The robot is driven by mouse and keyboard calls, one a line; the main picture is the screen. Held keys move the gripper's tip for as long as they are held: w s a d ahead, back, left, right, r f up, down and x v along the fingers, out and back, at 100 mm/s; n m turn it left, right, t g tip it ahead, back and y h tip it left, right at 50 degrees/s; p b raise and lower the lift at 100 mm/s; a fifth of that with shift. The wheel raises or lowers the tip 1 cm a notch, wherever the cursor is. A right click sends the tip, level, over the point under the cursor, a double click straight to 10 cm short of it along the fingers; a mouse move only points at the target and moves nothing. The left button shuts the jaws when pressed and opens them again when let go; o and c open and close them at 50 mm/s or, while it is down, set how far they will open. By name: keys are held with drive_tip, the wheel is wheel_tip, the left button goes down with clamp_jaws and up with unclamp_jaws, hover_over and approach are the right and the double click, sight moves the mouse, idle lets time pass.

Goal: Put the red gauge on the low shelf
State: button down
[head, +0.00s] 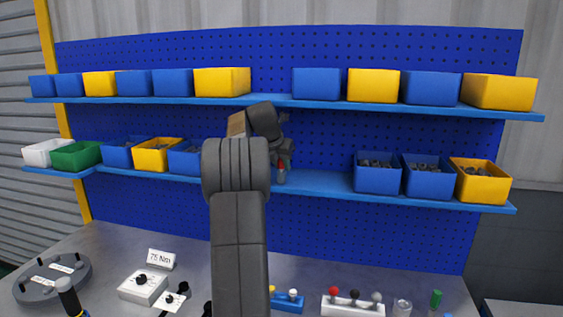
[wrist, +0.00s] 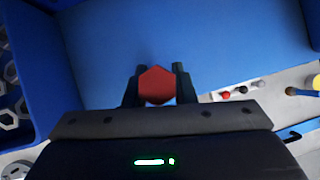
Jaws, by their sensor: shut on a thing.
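The red gauge (wrist: 156,86) shows as a red hexagonal top between the two dark fingers of my gripper (wrist: 157,90) in the wrist view. In the head view the gauge (head: 281,176) is a small upright piece under my gripper (head: 281,163), partly hidden by it. My gripper is shut on the gauge, over the low shelf (head: 318,184) in the gap between its two groups of bins. The blue shelf board (wrist: 215,40) lies below it in the wrist view. I cannot tell whether the gauge's bottom touches the shelf.
Blue bins (head: 376,179) with metal parts stand right of the gap, and a blue bin (head: 184,160) stands left of it, partly behind my arm. The upper shelf (head: 290,101) with more bins runs above. The bench (head: 110,245) below holds knobbed fixtures (head: 352,306).

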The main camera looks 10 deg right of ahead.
drive_tip(key=shift+s+a, duration=0.1)
drive_tip(key=shift+s, duration=0.05)
drive_tip(key=shift+f, duration=0.15)
drive_tip(key=c, duration=1.2)
unclamp_jaws()
drive_tip(key=shift+s+a+r+b, duration=0.1)
drive_tip(key=shift+r+b, duration=0.2)
drive_tip(key=s+a+b, duration=0.1)
drive_tip(key=s+a, duration=0.1)
drive_tip(key=s, duration=0.1)
drive_tip(key=s+a+b, duration=0.2)
drive_tip(key=s, duration=0.1)
drive_tip(key=s+a+b, duration=0.1)
drive_tip(key=s+a, duration=0.2)
drive_tip(key=s, duration=0.1)
drive_tip(key=shift+r+b, duration=0.3)
